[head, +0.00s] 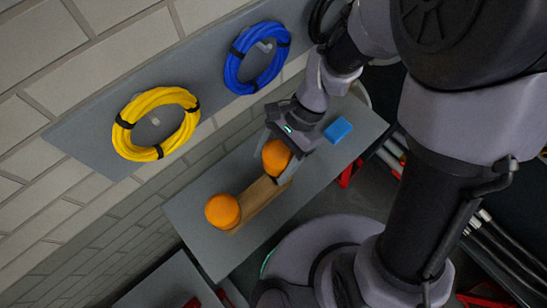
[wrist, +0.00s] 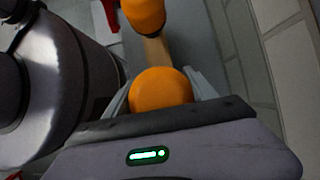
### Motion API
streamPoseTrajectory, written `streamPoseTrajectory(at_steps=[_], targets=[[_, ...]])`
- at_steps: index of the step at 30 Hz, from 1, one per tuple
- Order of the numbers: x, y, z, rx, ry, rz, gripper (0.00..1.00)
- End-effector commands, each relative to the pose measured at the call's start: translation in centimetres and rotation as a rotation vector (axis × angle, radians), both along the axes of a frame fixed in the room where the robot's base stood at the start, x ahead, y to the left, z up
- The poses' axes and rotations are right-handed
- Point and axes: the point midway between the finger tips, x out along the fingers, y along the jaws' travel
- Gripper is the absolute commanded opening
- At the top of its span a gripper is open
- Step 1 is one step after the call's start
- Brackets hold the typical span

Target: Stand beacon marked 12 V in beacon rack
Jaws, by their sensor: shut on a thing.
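Two orange beacons are in view. One beacon (head: 276,157) is between the fingers of my gripper (head: 279,165), which is shut on it; in the wrist view this beacon (wrist: 160,87) sits close in front of the palm. The other beacon (head: 222,210) stands at the left end of a wooden rack (head: 259,201) on a grey bench; it shows at the top of the wrist view (wrist: 143,14). The held beacon is over or at the rack's right end; I cannot tell whether it touches the rack. No voltage marking is readable on either beacon.
The grey bench (head: 205,247) has free room around the rack. A blue block (head: 338,130) lies on it, right of my gripper. A yellow cable coil (head: 156,124) and a blue coil (head: 257,58) hang on a grey board behind.

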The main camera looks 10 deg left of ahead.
Motion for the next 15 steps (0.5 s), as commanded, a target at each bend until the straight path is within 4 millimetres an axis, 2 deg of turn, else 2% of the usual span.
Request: streamPoseTrajectory(at_steps=[15], targets=[[0.0, 0.0, -1.3, 0.0, 0.0, 0.0, 0.0]])
